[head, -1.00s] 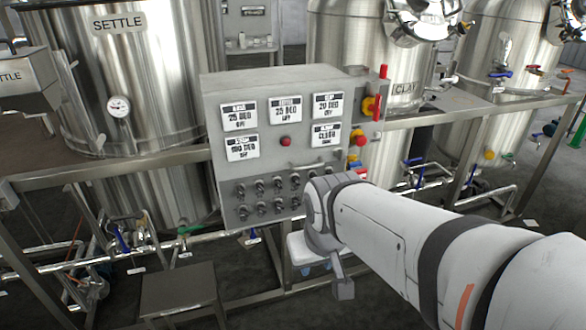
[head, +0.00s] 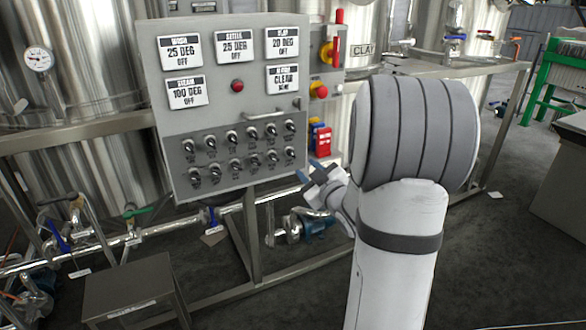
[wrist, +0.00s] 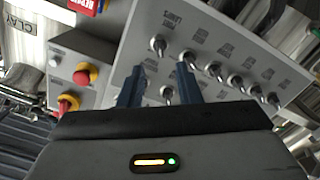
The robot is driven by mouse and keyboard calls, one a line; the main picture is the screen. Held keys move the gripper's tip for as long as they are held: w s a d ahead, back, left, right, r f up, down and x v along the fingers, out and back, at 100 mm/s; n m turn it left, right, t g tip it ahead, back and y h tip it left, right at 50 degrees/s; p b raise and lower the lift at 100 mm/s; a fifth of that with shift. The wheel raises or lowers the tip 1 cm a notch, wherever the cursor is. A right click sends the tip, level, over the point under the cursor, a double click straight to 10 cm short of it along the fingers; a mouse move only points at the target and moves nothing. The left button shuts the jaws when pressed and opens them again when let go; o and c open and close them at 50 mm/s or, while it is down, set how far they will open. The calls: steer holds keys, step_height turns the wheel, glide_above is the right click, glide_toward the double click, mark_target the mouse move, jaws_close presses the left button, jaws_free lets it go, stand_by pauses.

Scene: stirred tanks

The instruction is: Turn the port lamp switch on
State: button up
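The grey control panel (head: 225,50) carries two rows of small black toggle switches (head: 240,152) on its lower dark plate. My gripper (head: 318,178) is just right of the plate's lower right corner. In the wrist view its two blue fingers (wrist: 158,75) stand apart with nothing gripped. A toggle switch (wrist: 166,94) shows in the gap between them, and another switch (wrist: 158,44) lies just beyond the fingertips. I cannot tell whether the fingers touch the panel.
A bar handle (head: 272,114) sticks out above the switches. A red emergency button (head: 319,90) and a yellow-red rotary switch (head: 328,53) are on the panel's right side; red-yellow knobs (wrist: 85,74) show close left in the wrist view. Steel pipes (head: 150,232) run below.

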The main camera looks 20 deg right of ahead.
mark_target(293, 156)
steer(key=w, duration=0.7)
steer(key=shift+w+a, duration=0.15)
steer(key=shift+w, duration=0.25)
steer(key=shift+c, duration=0.4)
jaws_close()
